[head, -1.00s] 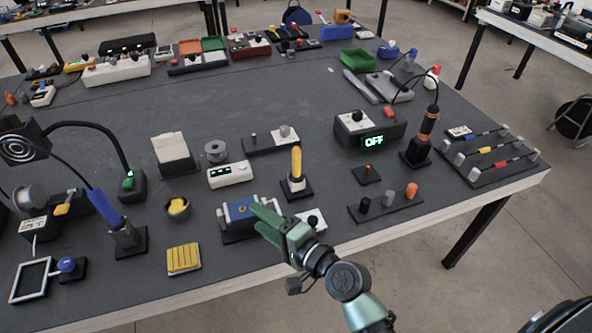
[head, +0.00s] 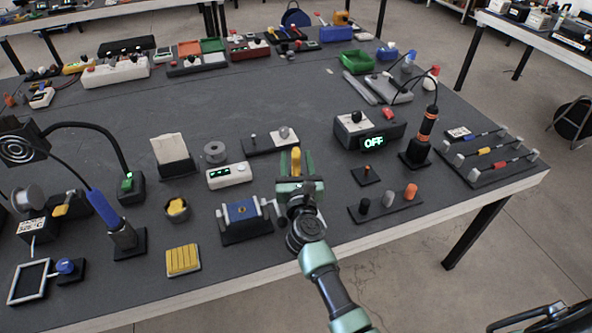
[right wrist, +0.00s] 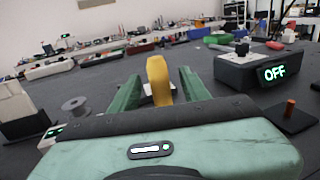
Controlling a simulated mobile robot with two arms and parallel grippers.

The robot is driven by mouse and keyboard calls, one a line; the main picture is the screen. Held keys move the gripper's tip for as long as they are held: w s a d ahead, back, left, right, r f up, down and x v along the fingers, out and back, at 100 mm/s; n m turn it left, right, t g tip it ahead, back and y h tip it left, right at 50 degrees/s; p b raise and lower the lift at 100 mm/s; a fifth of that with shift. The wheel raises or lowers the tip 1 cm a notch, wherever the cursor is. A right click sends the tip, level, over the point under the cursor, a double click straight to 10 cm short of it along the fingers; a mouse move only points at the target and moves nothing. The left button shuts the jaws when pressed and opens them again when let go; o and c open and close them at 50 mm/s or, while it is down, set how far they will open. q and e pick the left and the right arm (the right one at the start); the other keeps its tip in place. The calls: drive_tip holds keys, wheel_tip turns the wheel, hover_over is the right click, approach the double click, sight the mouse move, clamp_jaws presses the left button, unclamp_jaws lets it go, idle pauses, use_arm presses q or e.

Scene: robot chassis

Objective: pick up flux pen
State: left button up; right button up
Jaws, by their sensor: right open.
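The yellow flux pen (head: 295,158) stands upright near the middle front of the bench; its black stand is mostly hidden behind my right gripper. My right gripper (head: 296,166) is open, with one green finger on each side of the pen. In the right wrist view the pen (right wrist: 158,78) rises between the two green fingers (right wrist: 160,88), with a visible gap on both sides, wider on the left. My left gripper is not in view.
Left of the gripper are a blue vise (head: 243,212) and a white box with a green display (head: 229,175). Bare bench lies farther back.

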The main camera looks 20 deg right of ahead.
drive_tip(key=x, duration=0.4)
drive_tip(key=shift+f, duration=0.2)
drive_tip(key=shift+s+r, duration=0.1)
drive_tip(key=shift+s, duration=0.05)
clamp_jaws()
wheel_tip(320, 180, up, 20)
drive_tip(key=p, duration=0.8)
drive_tip(key=shift+p, duration=0.3)
